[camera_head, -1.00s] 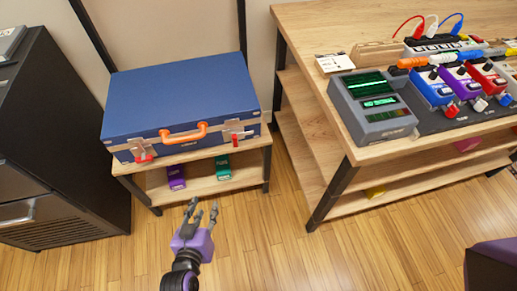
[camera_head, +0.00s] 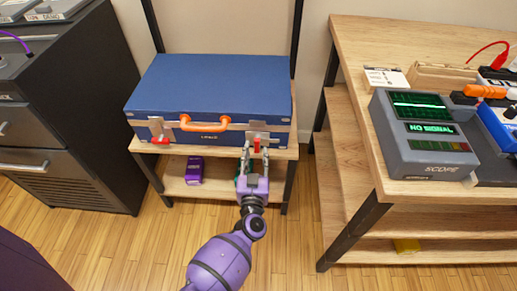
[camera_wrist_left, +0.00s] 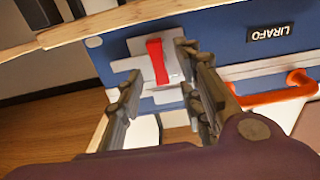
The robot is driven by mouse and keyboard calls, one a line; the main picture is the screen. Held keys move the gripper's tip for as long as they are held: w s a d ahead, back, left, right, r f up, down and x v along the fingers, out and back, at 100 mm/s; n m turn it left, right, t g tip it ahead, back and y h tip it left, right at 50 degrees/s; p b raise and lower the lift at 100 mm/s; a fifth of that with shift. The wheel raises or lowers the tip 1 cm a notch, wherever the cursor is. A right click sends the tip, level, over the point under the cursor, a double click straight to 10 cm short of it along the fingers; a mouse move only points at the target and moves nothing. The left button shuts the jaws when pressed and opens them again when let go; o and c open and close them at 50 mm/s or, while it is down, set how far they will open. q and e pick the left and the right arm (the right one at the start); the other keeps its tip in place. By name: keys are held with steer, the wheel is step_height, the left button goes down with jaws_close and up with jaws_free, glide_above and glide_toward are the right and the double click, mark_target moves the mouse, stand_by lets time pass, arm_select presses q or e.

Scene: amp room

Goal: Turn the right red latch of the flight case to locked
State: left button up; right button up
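The blue flight case (camera_head: 215,85) lies closed on a low wooden stand, with an orange handle (camera_head: 205,125) on its front. The right red latch (camera_head: 257,145) stands upright on a metal plate at the case's front right. The left red latch (camera_head: 160,139) lies sideways on its plate. My left gripper (camera_head: 255,158) is in front of the right latch, fingers pointing at it. In the left wrist view the gripper (camera_wrist_left: 160,95) is open, and the right red latch (camera_wrist_left: 157,61) shows between and beyond the fingers, apparently not gripped. My right gripper is out of view.
The stand's lower shelf (camera_head: 222,190) holds a purple box (camera_head: 194,170); a green one is mostly hidden behind my gripper. A dark cabinet (camera_head: 75,110) stands left. A wooden table with a grey scope device (camera_head: 425,135) stands right. Wood floor is free in front.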

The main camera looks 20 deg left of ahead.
mark_target(257, 147)
arm_select(q)
steer(key=shift+x, duration=1.15)
steer(key=shift+w+a, duration=0.1)
steer(key=shift+w, duration=0.25)
jaws_close()
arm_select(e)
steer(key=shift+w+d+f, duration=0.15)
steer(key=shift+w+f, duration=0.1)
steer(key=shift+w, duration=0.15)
